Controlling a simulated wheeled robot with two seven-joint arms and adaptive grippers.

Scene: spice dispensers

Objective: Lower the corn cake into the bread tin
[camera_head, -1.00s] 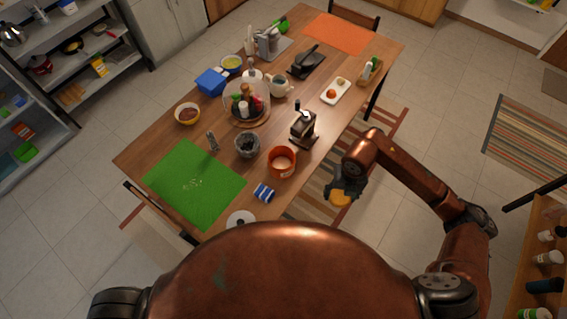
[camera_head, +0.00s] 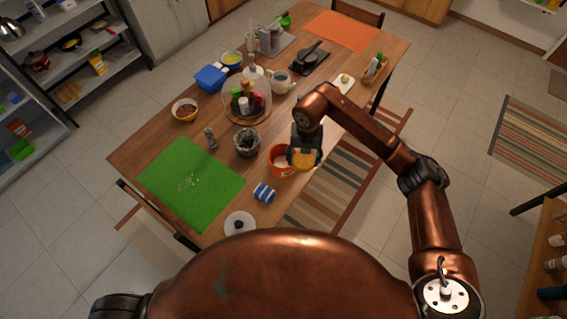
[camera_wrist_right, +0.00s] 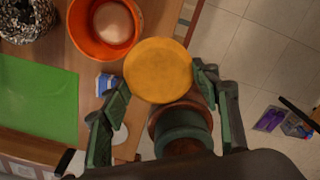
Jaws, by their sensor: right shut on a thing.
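The corn cake (camera_head: 304,161) is a flat yellow-orange disc. My right gripper (camera_head: 306,150) is shut on it, above the table's near right edge. In the right wrist view the cake (camera_wrist_right: 158,70) sits between the two fingertips (camera_wrist_right: 163,82). The bread tin (camera_head: 278,169) is a round orange-red container on the table, with a pale round area inside. In the head view the cake covers the tin's right part. In the right wrist view the cake overlaps the rim of the tin (camera_wrist_right: 83,37) at its lower right. My left gripper is out of view.
A blue-and-white striped item (camera_head: 264,193) and a white lid with a dark knob (camera_head: 239,224) lie in front of the tin. A dark speckled pot (camera_head: 246,143) stands left of it. A green mat (camera_head: 190,182) lies further left. My right forearm hides the grinder.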

